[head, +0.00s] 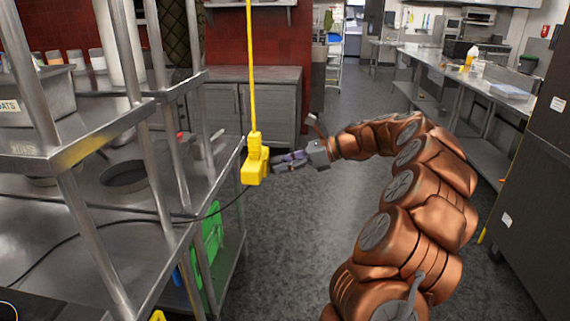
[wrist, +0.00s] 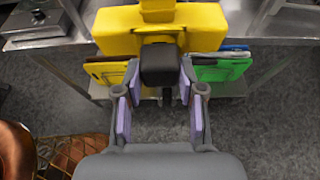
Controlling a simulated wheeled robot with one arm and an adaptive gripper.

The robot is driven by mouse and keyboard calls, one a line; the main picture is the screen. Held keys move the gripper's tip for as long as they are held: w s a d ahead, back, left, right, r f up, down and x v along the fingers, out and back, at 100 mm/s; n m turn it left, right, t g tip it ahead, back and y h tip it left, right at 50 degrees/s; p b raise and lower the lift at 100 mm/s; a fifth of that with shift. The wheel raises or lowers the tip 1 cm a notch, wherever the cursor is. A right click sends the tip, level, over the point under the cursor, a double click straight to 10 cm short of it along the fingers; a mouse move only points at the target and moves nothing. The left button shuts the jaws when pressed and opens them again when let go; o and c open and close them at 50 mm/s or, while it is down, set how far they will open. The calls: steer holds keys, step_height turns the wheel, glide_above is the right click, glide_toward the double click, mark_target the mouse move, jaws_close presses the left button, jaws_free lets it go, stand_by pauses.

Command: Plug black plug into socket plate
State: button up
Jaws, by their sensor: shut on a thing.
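The yellow socket box (head: 256,166) hangs in the air from a yellow cord, left of my gripper (head: 277,162) in the head view. In the wrist view the box (wrist: 118,27) fills the top middle, straight ahead of the fingers. My gripper (wrist: 160,85) is shut on the black plug (wrist: 161,64), held between the fingertips. The plug's far end overlaps the near side of the yellow box; I cannot tell whether it touches or enters it. The socket openings are hidden. In the head view the plug is too small to make out.
A steel shelf rack (head: 110,142) stands close on the left, with a pan (head: 125,177) on it. A black cable (head: 95,235) runs across the rack toward the yellow box. Green boards (head: 212,235) stand on the lower shelf. Open floor (head: 300,240) lies below my gripper.

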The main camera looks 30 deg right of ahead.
steer(key=shift+w+a, duration=0.35)
stand_by(0.5)
steer(key=o, duration=1.2)
steer(key=v, duration=1.2)
steer(key=shift+w, duration=0.1)
